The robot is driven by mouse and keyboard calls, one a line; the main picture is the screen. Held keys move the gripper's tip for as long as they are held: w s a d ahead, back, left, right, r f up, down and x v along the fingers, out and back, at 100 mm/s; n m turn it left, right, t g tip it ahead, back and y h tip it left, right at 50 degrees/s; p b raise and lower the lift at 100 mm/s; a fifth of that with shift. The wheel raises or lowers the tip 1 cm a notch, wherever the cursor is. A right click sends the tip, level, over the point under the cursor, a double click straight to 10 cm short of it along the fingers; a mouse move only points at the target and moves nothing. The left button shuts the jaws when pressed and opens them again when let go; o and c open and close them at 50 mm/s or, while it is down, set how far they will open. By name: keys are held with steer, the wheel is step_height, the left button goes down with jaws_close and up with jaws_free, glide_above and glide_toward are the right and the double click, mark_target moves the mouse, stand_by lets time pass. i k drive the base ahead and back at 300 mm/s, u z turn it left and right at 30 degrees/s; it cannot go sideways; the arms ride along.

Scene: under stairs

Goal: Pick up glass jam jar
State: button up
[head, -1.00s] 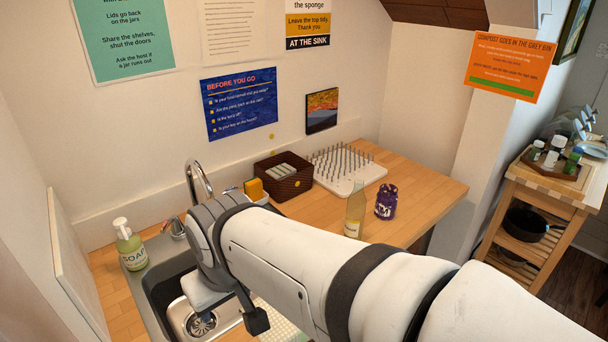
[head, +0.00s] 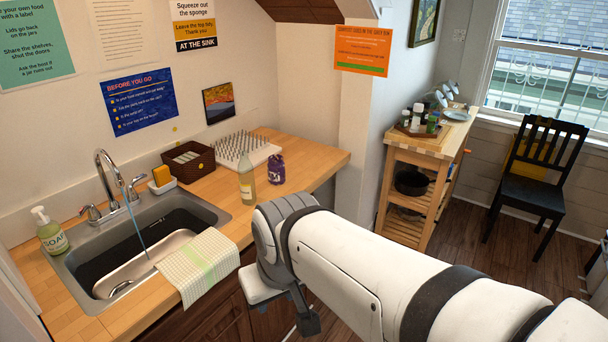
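A small dark purple jar (head: 276,168) with a pale label, seemingly the jam jar, stands upright on the wooden counter (head: 322,160) near its right end. A clear bottle (head: 246,181) with a yellowish label stands close to its left. My gripper (head: 285,306) is at the end of my white arm, low in front of the counter and below its front edge. It is well apart from the jar. My own wrist hides much of it, so its opening and anything between its fingers cannot be made out.
A white spiked drying rack (head: 246,150) and a brown basket (head: 188,162) stand behind the jar. The sink (head: 92,298), with a checked cloth (head: 198,265) over its front edge, is at left. A wooden trolley (head: 423,149) and black chair (head: 533,183) stand right.

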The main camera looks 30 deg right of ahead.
mark_target(276, 176)
steer(key=z, duration=0.35)
steer(key=i, duration=0.75)
steer(key=z, duration=2.65)
steer(key=i, duration=1.75)
steer(key=u, duration=0.9)
